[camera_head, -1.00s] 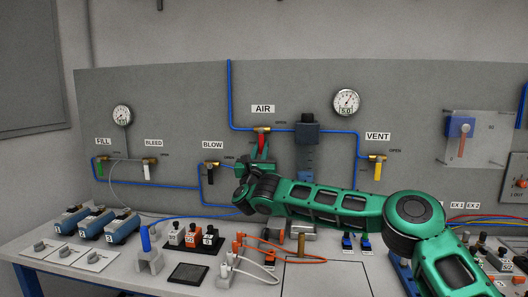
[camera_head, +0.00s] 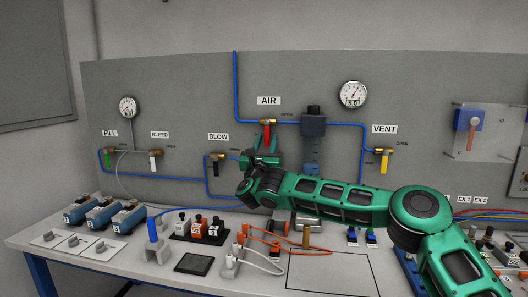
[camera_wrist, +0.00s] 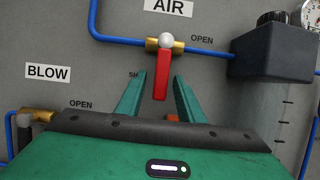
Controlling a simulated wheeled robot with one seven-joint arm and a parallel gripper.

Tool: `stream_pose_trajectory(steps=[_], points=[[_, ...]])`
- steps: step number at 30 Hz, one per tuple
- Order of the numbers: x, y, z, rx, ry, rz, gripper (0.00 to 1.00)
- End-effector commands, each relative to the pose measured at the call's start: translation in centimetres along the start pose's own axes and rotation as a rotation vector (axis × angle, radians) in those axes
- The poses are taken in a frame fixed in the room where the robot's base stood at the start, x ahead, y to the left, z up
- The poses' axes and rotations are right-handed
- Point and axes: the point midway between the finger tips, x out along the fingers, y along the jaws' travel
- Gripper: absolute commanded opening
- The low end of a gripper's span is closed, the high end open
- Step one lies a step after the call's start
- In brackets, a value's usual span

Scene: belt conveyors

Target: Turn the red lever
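The red lever (camera_wrist: 162,76) hangs straight down from a brass valve under the AIR label in the wrist view. It also shows in the head view as a small red handle (camera_head: 267,132). My gripper (camera_wrist: 159,88) has its two green fingers spread, one on each side of the lever's lower part, with visible gaps to the lever. In the head view my gripper (camera_head: 267,151) is just below the AIR valve. The word OPEN is printed to the right of the valve. The SHUT mark is partly hidden by the left finger.
A dark box (camera_wrist: 273,56) with a knob stands right of the valve. The BLOW valve (camera_wrist: 38,115) is at the lower left. Blue pipe (camera_wrist: 105,36) runs into the AIR valve. The yellow VENT lever (camera_head: 384,165) is farther right.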

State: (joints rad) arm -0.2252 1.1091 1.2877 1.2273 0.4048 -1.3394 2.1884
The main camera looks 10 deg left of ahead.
Motion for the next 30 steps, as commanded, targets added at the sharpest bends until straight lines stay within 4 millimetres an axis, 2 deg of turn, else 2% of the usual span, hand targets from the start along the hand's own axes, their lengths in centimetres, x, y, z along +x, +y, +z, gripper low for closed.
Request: stream_pose_trajectory(steps=[5,12,18,23,30], points=[[-2.2,0.1,-0.1,0.001,0.002,0.003,0.34],[-6.8,0.1,-0.3,0.002,0.004,0.004,0.34],[-9.4,0.1,-0.2,0.001,0.002,0.002,0.34],[-10.3,0.0,-0.2,0.0,0.002,0.001,0.34],[-10.5,0.0,-0.2,0.0,0.001,0.0,0.34]])
